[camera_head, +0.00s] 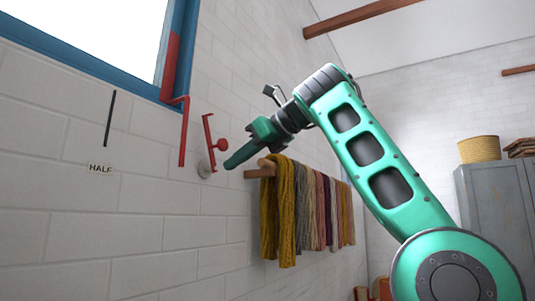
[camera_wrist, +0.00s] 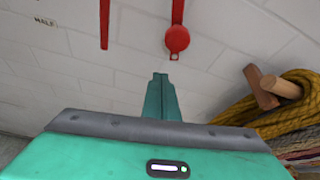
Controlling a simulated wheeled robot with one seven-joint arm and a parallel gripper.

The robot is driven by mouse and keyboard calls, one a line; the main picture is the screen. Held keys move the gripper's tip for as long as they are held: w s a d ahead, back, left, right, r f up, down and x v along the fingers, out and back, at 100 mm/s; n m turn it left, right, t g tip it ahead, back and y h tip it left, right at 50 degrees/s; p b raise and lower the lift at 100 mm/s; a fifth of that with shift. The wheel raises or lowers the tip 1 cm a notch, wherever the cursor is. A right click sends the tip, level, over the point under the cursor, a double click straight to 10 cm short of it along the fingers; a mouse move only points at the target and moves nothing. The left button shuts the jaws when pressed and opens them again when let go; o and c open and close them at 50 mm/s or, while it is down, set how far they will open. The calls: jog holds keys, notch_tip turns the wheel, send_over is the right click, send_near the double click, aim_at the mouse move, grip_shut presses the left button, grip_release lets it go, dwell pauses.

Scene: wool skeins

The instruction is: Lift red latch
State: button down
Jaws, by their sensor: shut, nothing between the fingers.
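A red latch (camera_head: 209,137) with a round knob is mounted upright on the white block wall, to the right of the window. In the wrist view its knob (camera_wrist: 177,39) is at the top, a little right of centre. My gripper (camera_head: 228,168) is shut and empty. In the head view its fingertips are just below and right of the knob. In the wrist view the fingertips (camera_wrist: 160,75) point up, below and slightly left of the knob, with a visible gap. I cannot tell the exact depth between them.
A red rod (camera_head: 184,133) hangs from the blue window frame (camera_head: 62,52), left of the latch. A label reading HALF (camera_head: 100,169) is on the wall. A grey cabinet (camera_head: 498,205) stands far right.

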jog(key=v, duration=0.7)
jog(key=shift+w+d, duration=0.2)
jog(key=shift+d, duration=0.2)
